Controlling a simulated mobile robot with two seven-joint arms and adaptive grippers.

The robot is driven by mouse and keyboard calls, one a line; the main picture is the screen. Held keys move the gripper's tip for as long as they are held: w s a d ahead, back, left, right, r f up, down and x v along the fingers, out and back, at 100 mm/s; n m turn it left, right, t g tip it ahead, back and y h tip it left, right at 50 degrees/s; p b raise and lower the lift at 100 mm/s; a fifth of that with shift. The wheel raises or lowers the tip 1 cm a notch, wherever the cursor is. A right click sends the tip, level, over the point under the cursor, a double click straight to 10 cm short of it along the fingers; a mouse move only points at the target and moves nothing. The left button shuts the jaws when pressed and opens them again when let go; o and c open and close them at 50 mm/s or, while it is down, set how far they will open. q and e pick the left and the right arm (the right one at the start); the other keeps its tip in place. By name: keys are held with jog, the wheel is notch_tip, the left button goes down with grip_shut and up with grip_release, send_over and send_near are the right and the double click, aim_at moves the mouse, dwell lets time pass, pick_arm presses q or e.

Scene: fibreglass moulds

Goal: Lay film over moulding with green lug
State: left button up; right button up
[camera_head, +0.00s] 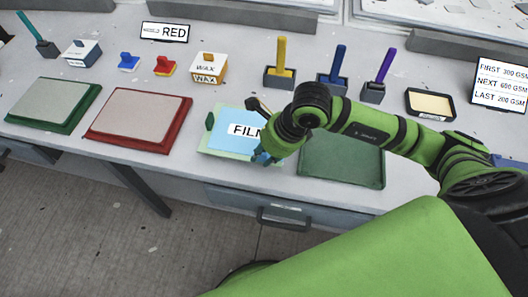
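A light blue sheet marked FILM (232,118) lies near the middle of the bench, with a pale green border (211,147) showing around it. A small upright green block, like a lug (210,121), stands at its left edge. My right gripper (261,132) is over the right side of the film. My own wrist and arm hide part of that side, and the finger gap is unclear. To the left lie a grey panel in a red frame (107,136) and one in a green frame (46,126). A dark green tray (345,160) lies to the right, partly under my arm. My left gripper is not clearly in view.
Behind are a RED sign (165,32), a WAX box (208,68), blue (129,62) and red (165,66) handled blocks, and yellow (280,58), blue (337,65) and purple (382,72) tools in holders. A black-rimmed tray (430,103) and a list sign (502,85) stand right.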

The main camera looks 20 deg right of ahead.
jog(key=shift+o, duration=0.4)
jog(key=shift+d+r, duration=0.1)
jog(key=shift+r, duration=0.1)
jog(key=v, duration=1.1)
jog(key=shift+r, duration=0.3)
jog(key=shift+s+d+f, duration=0.1)
jog(key=shift+s, duration=0.1)
